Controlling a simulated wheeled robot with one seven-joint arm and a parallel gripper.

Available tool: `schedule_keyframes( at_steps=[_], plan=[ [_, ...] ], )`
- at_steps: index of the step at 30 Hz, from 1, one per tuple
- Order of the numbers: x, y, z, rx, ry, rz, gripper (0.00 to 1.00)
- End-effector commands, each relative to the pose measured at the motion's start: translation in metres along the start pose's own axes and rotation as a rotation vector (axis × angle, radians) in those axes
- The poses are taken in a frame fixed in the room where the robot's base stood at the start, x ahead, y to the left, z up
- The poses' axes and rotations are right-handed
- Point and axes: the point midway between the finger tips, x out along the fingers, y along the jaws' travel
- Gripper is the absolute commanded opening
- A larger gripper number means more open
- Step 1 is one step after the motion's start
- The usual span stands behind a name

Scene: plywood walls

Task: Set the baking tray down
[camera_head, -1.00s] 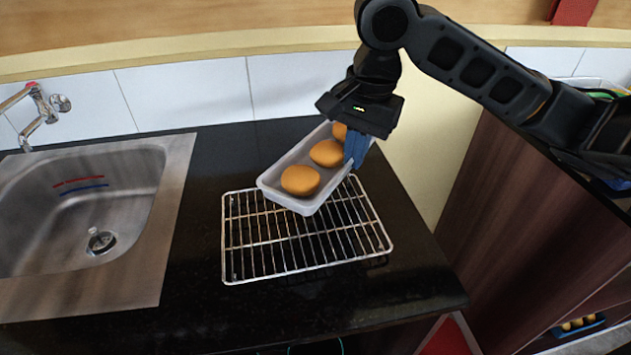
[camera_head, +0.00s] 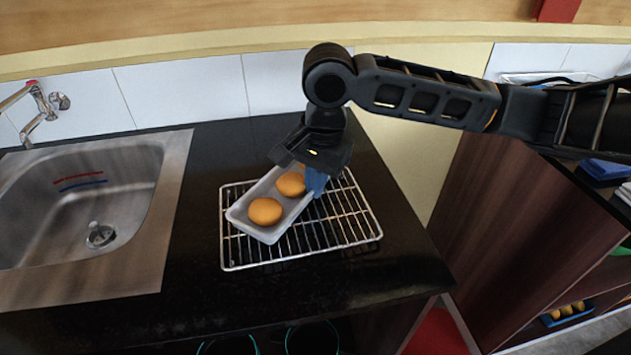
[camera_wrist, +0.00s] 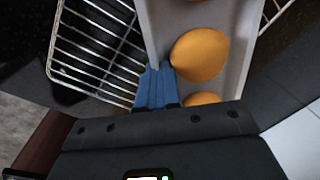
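The baking tray (camera_head: 268,234) is a pale grey, long shallow tray with round orange buns on it, two of them clear in the head view. It is over the left part of the wire rack (camera_head: 345,233), set at an angle to it. I cannot tell whether it touches the rack. My gripper (camera_head: 316,183) has blue fingers and is shut on the tray's right side wall. In the wrist view the blue fingers (camera_wrist: 156,88) are at the tray wall (camera_wrist: 153,30), beside a bun (camera_wrist: 199,54). My gripper hides the tray's far end.
The rack lies on a black countertop (camera_head: 200,300). A steel sink (camera_head: 130,225) with a tap (camera_head: 42,112) is at the left. Tiled wall (camera_head: 190,92) runs behind. A brown cabinet (camera_head: 500,215) stands at the right. Counter in front of the rack is clear.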

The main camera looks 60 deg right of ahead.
Motion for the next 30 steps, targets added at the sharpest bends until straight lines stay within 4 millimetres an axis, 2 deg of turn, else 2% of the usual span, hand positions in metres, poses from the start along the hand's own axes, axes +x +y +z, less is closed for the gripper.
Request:
schedule_keyframes(
  at_steps=[6,9,15,24,26,30],
  plan=[
    [0.004,0.000,0.001,0.001,-0.003,-0.001,0.00],
    [0.004,0.000,0.000,0.000,-0.002,0.000,0.12],
    [0.004,0.001,-0.001,0.000,-0.002,0.000,0.29],
    [0.000,0.000,-0.001,-0.001,0.000,0.000,0.29],
    [-0.005,0.000,-0.001,-0.001,0.000,-0.002,0.29],
    [-0.028,-0.001,0.000,-0.001,-0.001,-0.003,0.29]
  ],
)
